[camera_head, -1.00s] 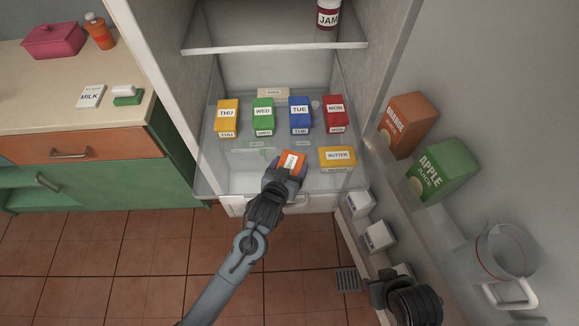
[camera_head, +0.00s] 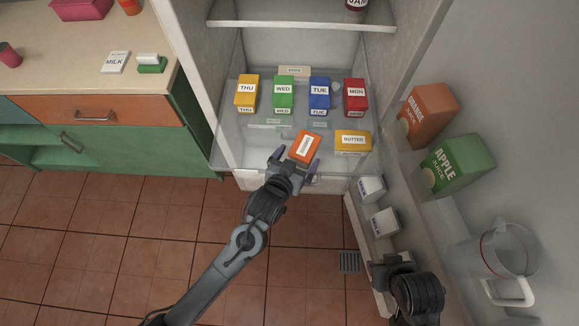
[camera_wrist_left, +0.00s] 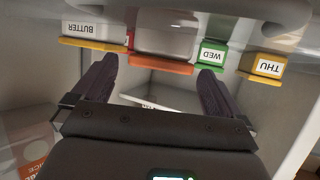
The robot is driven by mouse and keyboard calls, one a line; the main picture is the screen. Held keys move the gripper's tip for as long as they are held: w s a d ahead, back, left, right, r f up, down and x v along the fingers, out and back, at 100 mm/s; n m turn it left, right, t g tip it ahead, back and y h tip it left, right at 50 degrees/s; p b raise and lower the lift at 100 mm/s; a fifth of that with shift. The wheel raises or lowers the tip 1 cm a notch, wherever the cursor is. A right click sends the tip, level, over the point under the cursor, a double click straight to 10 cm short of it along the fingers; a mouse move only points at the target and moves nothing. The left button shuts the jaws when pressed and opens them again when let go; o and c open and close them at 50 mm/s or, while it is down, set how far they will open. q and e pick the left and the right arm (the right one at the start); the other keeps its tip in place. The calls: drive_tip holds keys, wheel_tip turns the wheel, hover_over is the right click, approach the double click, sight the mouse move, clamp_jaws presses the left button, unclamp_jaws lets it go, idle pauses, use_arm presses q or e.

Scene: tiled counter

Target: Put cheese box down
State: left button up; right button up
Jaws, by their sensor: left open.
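The cheese box, an orange box with a white label (camera_head: 305,146), rests tilted in angle on the clear fridge shelf (camera_head: 232,160), left of the yellow butter box (camera_head: 352,141). My left gripper (camera_head: 293,162) is open, with its fingers at the front of the orange box and apart from each other. In the left wrist view the orange box (camera_wrist_left: 160,66) lies ahead between the two dark fingers (camera_wrist_left: 155,85), and its label is not readable. My right gripper (camera_head: 390,268) is at the lower right by the fridge door, its fingers not clear.
THU (camera_head: 247,94), WED (camera_head: 283,95), TUE (camera_head: 320,95) and MON (camera_head: 355,97) boxes stand in a row behind. The open door holds orange juice (camera_head: 428,115), apple juice (camera_head: 457,165), small white cartons (camera_head: 372,189) and a clear jug (camera_head: 505,250). A counter is left.

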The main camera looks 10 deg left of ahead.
use_arm(q)
drive_tip(key=p+v, duration=0.1)
drive_tip(key=v, duration=0.4)
drive_tip(key=shift+s+a, duration=0.25)
drive_tip(key=shift+s, duration=0.25)
drive_tip(key=s+a+f+n+g+y, duration=0.1)
drive_tip(key=s+a+f+g+y, duration=0.3)
drive_tip(key=s+a+g, duration=0.5)
drive_tip(key=s+a, duration=0.9)
drive_tip(key=s, duration=0.2)
drive_tip(key=shift+s+n, duration=0.25)
drive_tip(key=shift+n, duration=0.15)
